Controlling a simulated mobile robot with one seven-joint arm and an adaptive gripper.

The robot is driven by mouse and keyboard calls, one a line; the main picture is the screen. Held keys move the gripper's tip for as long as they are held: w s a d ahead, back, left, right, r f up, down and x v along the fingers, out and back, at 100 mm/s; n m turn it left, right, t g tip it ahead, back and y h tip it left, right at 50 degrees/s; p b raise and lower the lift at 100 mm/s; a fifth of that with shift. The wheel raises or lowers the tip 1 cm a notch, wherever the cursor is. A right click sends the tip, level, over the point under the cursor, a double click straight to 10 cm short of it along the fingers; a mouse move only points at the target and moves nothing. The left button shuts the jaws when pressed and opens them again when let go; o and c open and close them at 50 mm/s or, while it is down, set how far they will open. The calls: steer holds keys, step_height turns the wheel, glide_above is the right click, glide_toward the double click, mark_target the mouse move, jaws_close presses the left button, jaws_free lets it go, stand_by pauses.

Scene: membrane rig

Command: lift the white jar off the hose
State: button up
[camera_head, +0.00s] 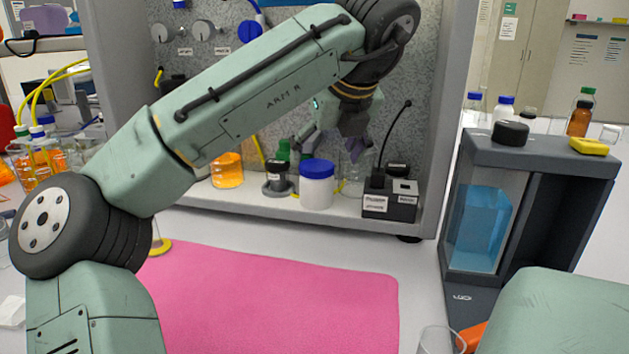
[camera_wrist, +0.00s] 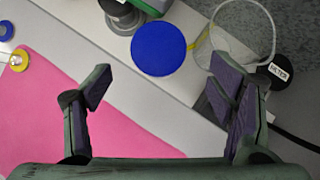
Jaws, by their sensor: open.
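The white jar (camera_head: 317,190) with a blue lid stands upright on the rig's shelf in the head view. In the wrist view only its round blue lid (camera_wrist: 160,48) shows, seen from above. A short piece of yellow hose (camera_head: 341,187) shows beside the jar; whether it runs beneath is hidden. My gripper (camera_head: 352,148) is above and slightly right of the jar in the head view. In the wrist view its purple-padded fingers (camera_wrist: 160,90) are spread apart with nothing between them, and the lid lies beyond the tips.
A clear glass vessel (camera_wrist: 240,35) stands close right of the jar. A black labelled box (camera_head: 390,204) is farther right on the shelf. A dark-based container (camera_head: 277,180) and an orange-filled beaker (camera_head: 227,171) stand left. The pink mat (camera_head: 275,300) in front is clear.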

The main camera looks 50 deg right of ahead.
mark_target(317, 179)
steer(key=x, duration=0.8)
steer(key=shift+a+f, duration=0.2)
steer(key=shift+f, duration=0.1)
steer(key=shift+c, duration=0.3)
steer(key=shift+s, duration=0.1)
steer(key=c, duration=1.2)
steer(key=shift+o, duration=0.2)
steer(key=shift+r, duration=0.1)
